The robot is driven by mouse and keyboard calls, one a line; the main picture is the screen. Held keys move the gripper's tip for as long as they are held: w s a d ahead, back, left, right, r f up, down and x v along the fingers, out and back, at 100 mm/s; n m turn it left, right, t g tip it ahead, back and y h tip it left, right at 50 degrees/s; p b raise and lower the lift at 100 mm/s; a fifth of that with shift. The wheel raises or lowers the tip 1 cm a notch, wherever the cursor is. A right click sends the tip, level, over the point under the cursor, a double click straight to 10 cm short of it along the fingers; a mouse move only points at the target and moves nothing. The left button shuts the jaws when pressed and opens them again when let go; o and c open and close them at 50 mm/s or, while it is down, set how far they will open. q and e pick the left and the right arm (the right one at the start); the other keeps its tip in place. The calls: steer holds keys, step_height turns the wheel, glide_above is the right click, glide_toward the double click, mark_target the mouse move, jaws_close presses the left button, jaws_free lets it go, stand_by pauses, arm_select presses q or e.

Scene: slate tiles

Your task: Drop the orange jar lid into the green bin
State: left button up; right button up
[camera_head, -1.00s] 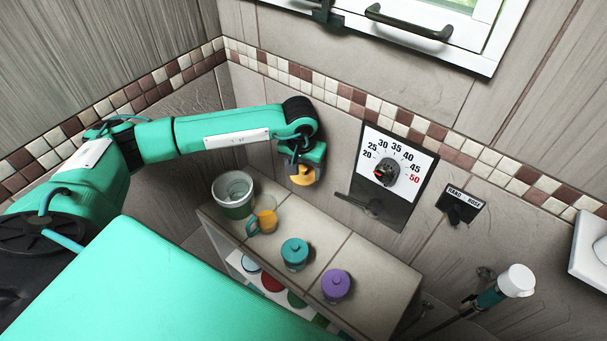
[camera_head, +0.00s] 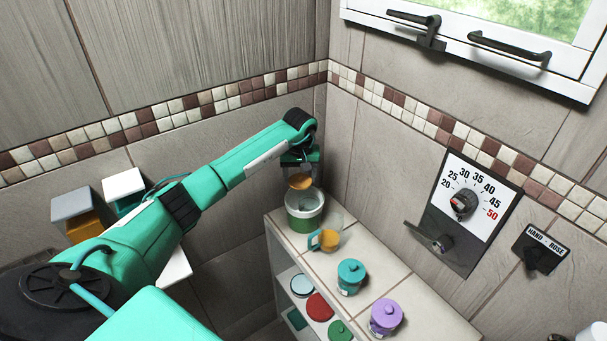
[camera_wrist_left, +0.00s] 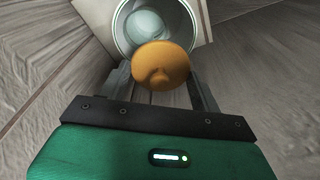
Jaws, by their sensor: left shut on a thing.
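The orange jar lid (camera_head: 300,181) is held in my left gripper (camera_head: 299,168), which is shut on it. In the left wrist view the lid (camera_wrist_left: 160,66) sits between the two fingers, its knob facing the camera. The green bin (camera_head: 305,222), with a pale rim, stands at the far left end of the tiled ledge. The lid hangs just above the bin, near the back of its opening. In the left wrist view the bin's round rim (camera_wrist_left: 118,38) shows beyond the lid, with something pale inside. My right gripper is not in view.
A teal-lidded jar (camera_head: 351,275) and a purple-lidded jar (camera_head: 386,316) stand farther along the ledge (camera_head: 375,252). Lids, including a red one (camera_head: 320,306), lie on the shelf below.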

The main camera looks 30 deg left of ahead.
mark_target(300, 182)
arm_select(q)
step_height(300, 182, down, 3)
steer(key=shift+d+f+b, duration=0.1)
steer(key=shift+f+b, duration=0.1)
steer(key=shift+b, duration=0.3)
steer(key=shift+f, duration=0.75)
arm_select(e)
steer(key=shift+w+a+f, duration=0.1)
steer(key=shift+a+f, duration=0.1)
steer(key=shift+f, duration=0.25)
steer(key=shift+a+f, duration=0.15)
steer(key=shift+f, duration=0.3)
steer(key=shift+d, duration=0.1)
arm_select(q)
steer(key=o, duration=1)
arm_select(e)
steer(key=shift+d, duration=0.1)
arm_select(q)
steer(key=shift+o, duration=0.2)
